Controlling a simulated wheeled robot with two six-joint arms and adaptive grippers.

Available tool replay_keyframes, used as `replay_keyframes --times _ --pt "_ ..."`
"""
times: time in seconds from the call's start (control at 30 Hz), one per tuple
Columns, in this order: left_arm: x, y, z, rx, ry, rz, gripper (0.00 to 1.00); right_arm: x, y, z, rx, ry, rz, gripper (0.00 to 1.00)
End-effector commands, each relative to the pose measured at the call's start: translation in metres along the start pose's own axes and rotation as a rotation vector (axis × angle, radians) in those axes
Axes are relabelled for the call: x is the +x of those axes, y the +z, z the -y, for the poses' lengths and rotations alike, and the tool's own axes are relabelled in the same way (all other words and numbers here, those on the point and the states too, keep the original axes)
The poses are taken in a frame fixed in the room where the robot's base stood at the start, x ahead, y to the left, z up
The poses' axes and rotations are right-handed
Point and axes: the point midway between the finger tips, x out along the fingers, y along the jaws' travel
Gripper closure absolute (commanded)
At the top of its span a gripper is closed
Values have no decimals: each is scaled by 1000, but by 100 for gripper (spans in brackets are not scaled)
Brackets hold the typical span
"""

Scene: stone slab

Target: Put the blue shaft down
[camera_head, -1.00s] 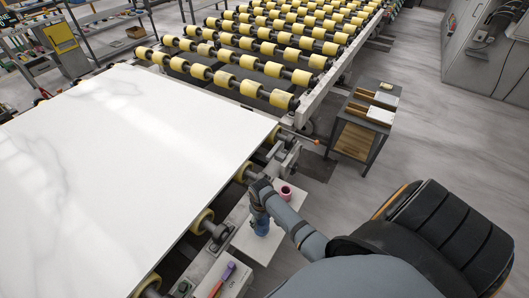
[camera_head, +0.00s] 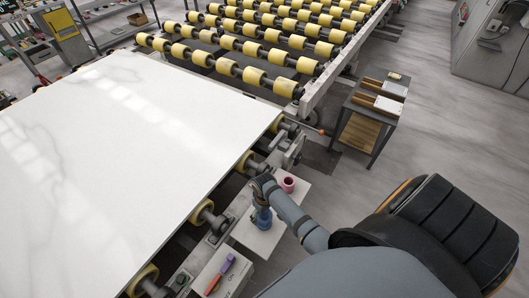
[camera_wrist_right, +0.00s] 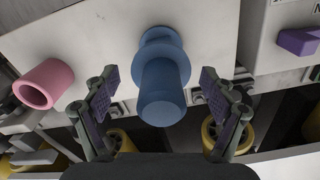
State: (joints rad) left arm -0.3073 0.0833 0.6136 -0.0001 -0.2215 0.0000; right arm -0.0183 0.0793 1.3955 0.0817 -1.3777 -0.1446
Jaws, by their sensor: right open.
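The blue shaft (camera_head: 263,219) stands upright on a small white shelf (camera_head: 250,240) beside the slab. In the right wrist view the blue shaft (camera_wrist_right: 163,82) shows its round end toward the camera and a wider collar further down. My right gripper (camera_head: 262,197) is above it in the head view. In the right wrist view my right gripper (camera_wrist_right: 155,82) is open, with one finger on each side of the shaft and a visible gap on both sides. My left gripper is out of view.
A pink ring-shaped part (camera_head: 289,184) stands on the same shelf, close to my right arm; its hollow end shows in the wrist view (camera_wrist_right: 43,84). The large white slab (camera_head: 110,150) lies left on rollers.

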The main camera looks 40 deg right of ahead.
Motion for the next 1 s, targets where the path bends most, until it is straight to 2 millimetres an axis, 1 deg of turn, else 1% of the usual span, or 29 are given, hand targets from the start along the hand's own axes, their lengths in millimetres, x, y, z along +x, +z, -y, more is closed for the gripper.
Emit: replay_keyframes --times 0.13,0.27,0.37,0.5,0.6,0.7,0.8,1.0 --pt "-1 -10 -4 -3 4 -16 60 -2 0 0 0 0 -1 16" --pt "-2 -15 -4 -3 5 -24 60 -16 -1 -1 0 1 -4 16" --pt "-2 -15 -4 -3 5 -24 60 -39 0 -1 -1 2 -4 16" --pt "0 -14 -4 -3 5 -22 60 -74 -2 -1 0 2 -6 16" --pt "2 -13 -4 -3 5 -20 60 -96 -1 0 -1 1 -3 16" --pt "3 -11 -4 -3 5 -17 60 -112 -1 -1 0 2 -3 16" --pt "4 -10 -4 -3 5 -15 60 -121 -1 -1 0 1 -1 16" --pt "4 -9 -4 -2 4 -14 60 -125 0 0 0 0 0 16"
